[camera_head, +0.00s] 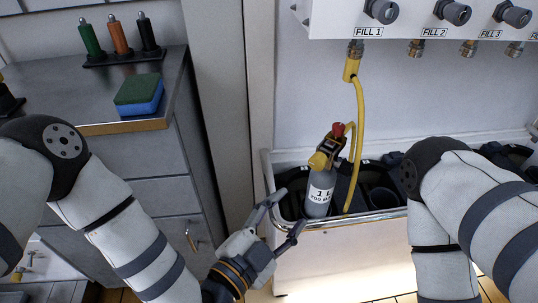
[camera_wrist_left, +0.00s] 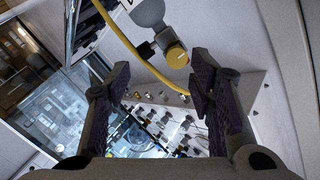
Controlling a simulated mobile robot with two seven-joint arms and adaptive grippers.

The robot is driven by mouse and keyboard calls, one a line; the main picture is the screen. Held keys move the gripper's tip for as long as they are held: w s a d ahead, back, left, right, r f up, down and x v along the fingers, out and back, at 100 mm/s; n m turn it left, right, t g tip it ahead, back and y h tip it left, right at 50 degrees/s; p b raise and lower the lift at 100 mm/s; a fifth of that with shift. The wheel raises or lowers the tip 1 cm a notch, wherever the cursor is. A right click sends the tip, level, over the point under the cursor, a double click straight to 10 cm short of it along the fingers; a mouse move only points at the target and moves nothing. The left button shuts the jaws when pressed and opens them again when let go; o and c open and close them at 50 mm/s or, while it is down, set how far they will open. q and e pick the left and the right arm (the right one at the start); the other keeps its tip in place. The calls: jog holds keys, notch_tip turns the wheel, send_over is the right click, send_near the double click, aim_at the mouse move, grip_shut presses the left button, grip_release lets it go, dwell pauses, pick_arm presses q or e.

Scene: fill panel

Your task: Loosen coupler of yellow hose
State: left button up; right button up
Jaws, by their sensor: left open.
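The yellow hose (camera_head: 360,105) hangs from the FILL 1 port on the white panel, with a yellow coupler (camera_head: 351,69) at its top end. My left gripper (camera_head: 292,208) is open and empty, low and just left of the bottle. In the left wrist view, the hose (camera_wrist_left: 125,42) and yellow knob (camera_wrist_left: 176,55) show beyond the open fingers (camera_wrist_left: 158,82). My right arm enters from the right; its gripper is out of view.
The bin (camera_head: 340,225) has a metal rim and dark compartments. The fill panel (camera_head: 400,22) overhangs it, with several knobs and brass ports. A wall post stands between.

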aim_at(315, 165)
pick_arm(q)
jog(key=shift+m+t+h, duration=0.3)
jog(key=shift+m+t, duration=0.1)
jog(key=shift+t, duration=0.2)
jog(key=x, duration=0.4)
jog(key=r+b+x, duration=0.1)
jog(key=x, duration=0.3)
jog(key=r+x, duration=0.1)
jog(key=x, duration=0.4)
jog(key=shift+w+a+r, duration=0.15)
jog(key=shift+w+r, duration=0.1)
grip_shut()
